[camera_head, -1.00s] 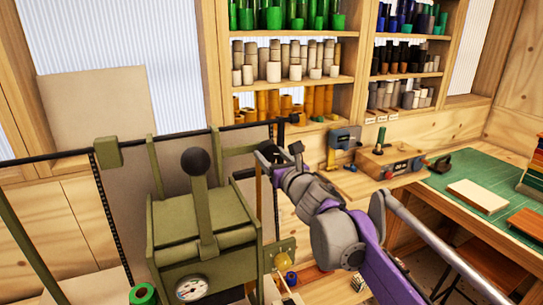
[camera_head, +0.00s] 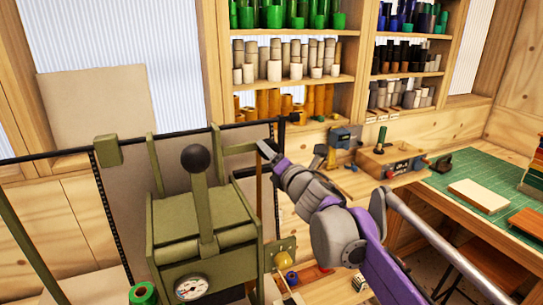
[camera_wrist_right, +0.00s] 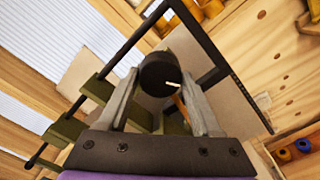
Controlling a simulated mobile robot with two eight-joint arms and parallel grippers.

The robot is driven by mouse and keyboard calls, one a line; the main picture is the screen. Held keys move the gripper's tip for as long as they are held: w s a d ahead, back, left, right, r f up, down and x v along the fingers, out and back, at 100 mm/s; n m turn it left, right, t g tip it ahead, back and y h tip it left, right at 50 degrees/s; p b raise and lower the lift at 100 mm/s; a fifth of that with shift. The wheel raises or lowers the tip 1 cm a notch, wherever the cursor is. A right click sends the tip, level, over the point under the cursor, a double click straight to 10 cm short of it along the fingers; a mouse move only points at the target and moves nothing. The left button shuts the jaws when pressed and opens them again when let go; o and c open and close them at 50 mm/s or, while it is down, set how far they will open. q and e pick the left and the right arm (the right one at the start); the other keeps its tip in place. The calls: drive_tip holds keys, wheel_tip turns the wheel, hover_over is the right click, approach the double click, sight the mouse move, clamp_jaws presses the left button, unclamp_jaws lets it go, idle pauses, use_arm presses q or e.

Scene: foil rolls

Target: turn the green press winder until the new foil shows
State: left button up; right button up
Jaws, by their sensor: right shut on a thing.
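The green press (camera_head: 205,235) stands at left centre, with a black-knobbed lever (camera_head: 203,205) upright and a round gauge (camera_head: 191,287) on its front. My right gripper (camera_head: 268,148) reaches in from the right to the end of the green bracket arm at the press's upper right. In the right wrist view, my right gripper (camera_wrist_right: 162,85) is shut on a round black knob (camera_wrist_right: 158,72) with a short white mark pointing right. The knob is hidden behind the gripper in the head view. I cannot tell which foil is showing. My left gripper is not in view.
A black bar (camera_head: 60,155) runs behind the press. Shelves of foil rolls (camera_head: 300,60) stand at the back. A bench with a toolbox (camera_head: 390,162) and a green mat (camera_head: 465,180) lies to the right. A green roll (camera_head: 144,293) is at the front left.

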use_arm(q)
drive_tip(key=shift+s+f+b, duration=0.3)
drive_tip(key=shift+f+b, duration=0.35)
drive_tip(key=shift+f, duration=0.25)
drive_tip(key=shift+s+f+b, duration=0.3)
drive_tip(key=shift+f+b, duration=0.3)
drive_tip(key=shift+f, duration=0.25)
use_arm(e)
drive_tip(key=shift+r+m, duration=0.1)
drive_tip(key=shift+m, duration=4.9)
drive_tip(key=o, duration=1.4)
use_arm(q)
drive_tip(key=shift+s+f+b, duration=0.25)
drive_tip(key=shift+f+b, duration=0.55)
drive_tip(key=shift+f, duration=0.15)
use_arm(e)
drive_tip(key=v, duration=1)
drive_tip(key=shift+s+d, duration=0.15)
drive_tip(key=shift+s, duration=0.2)
